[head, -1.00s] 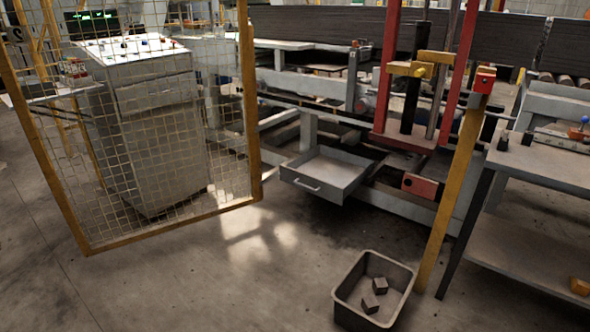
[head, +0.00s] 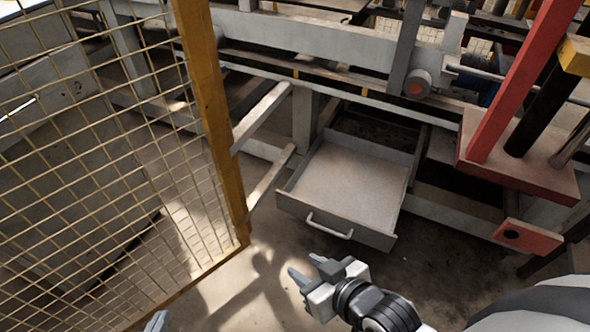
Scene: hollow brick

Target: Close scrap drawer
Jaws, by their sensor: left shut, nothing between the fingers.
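The scrap drawer (head: 345,185) is a grey, shallow, open-topped tray pulled out of the machine frame. Its inside looks empty. Its pale bar handle (head: 329,227) is on the front panel, facing me. My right gripper (head: 304,265) is below and in front of the handle in the picture, with its two fingertips apart and nothing between them. It seems not to touch the drawer. Only the tip of my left gripper (head: 158,322) shows at the bottom edge, left of the drawer and away from it; it is shut and empty.
A yellow-framed mesh guard (head: 212,115) stands left of the drawer, its post near the drawer's left side. A red machine block (head: 527,237) is to the right. Grey machine beams (head: 305,125) run behind. The concrete floor before the drawer is clear.

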